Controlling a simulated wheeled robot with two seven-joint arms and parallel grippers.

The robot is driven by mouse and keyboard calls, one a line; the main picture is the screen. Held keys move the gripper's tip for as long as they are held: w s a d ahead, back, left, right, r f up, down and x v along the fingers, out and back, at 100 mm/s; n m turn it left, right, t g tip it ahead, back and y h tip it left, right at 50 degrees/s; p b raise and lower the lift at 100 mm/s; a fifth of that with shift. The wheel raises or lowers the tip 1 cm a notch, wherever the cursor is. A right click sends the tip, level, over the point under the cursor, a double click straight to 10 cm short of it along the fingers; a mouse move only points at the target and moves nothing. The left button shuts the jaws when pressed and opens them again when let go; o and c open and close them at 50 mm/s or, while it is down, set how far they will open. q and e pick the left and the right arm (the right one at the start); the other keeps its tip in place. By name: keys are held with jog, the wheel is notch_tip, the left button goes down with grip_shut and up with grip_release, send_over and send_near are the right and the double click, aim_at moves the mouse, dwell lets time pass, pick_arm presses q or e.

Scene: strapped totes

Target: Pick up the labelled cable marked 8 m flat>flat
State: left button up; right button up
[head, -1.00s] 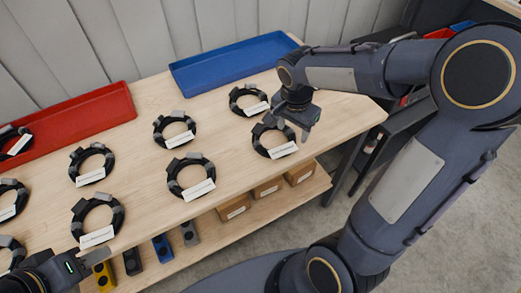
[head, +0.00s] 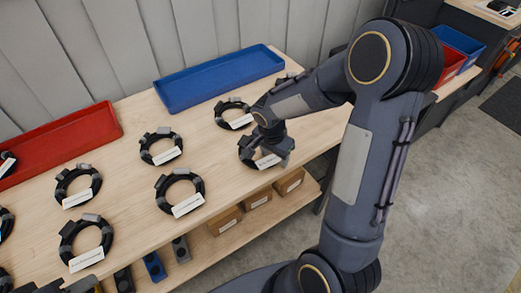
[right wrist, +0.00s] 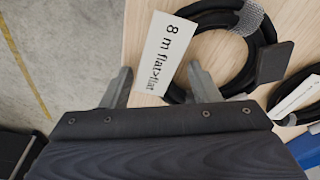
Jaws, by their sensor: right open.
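The cable marked 8 m flat>flat is a black coil (right wrist: 228,45) with a white label (right wrist: 168,52) in the right wrist view. In the head view this coil (head: 246,153) lies on the bench at the right end of the front row, partly hidden by my right gripper (head: 277,152). In the right wrist view my right gripper (right wrist: 159,72) is open. The near end of the label shows between its fingertips, and the right finger is beside the coil's edge. Nothing is held. Only a sliver of my left gripper (head: 62,287) shows at the bottom left of the head view.
Several similar labelled coils lie on the wooden bench (head: 130,195), one close behind this cable (head: 233,113). A blue tray (head: 220,80) and a red tray (head: 65,140) stand at the back. Small boxes (head: 224,220) sit on the shelf below.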

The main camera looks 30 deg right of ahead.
jog(key=c, duration=1.1)
grip_shut()
jog(key=shift+r, duration=0.15)
